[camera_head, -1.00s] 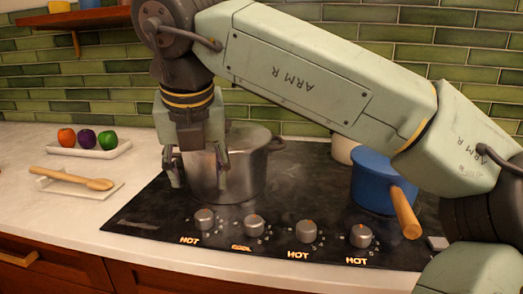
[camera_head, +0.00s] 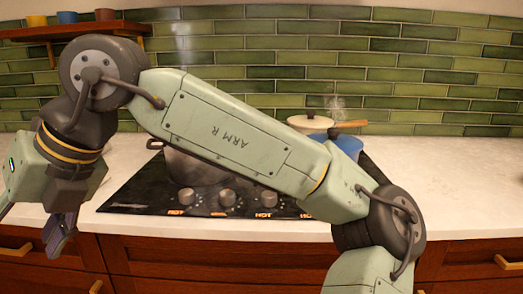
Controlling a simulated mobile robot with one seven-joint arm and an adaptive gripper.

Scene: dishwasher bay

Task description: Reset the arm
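My arm reaches across the front of the picture from the lower right to the left. My gripper (camera_head: 60,235) hangs at the left edge, pointing down in front of the wooden cabinets. It is clear of the steel pot, and I see nothing held in it. Its fingers are seen from the side and partly overlap, so their opening is unclear. The steel pot (camera_head: 190,168) sits on the black cooktop (camera_head: 135,192), partly hidden behind my arm.
A blue pot (camera_head: 348,146) and a cream pan (camera_head: 310,123) with a wooden handle stand on the cooktop behind my arm, with steam above. Cooktop knobs (camera_head: 187,196) line its front. The white counter (camera_head: 450,190) is bare at right. A wooden shelf (camera_head: 75,31) hangs upper left.

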